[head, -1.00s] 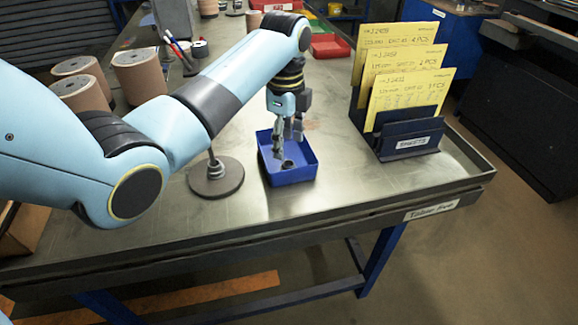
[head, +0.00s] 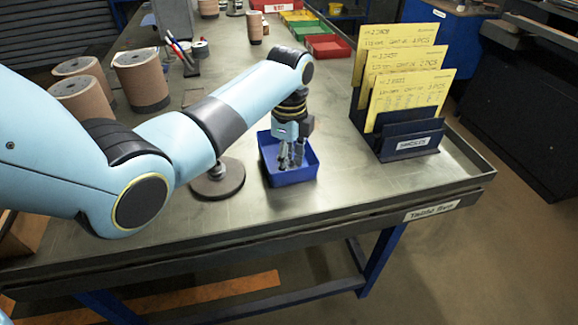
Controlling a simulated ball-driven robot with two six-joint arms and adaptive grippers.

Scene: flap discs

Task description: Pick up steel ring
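My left gripper (head: 291,160) points down into the small blue tray (head: 296,178) near the table's front edge. Its two fingers show slightly apart, with their tips low inside the tray. The steel ring, a small dark ring on the tray floor in the earlier view, is now hidden at the fingertips. I cannot tell whether the fingers are closed on it. My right gripper is not in view.
A round grey stand base (head: 217,180) is just left of the tray. A dark card holder (head: 403,140) with yellow cards stands to the right. Brown cylinders (head: 141,80) are at the left, red (head: 327,46) and green bins at the back. The table's front right is clear.

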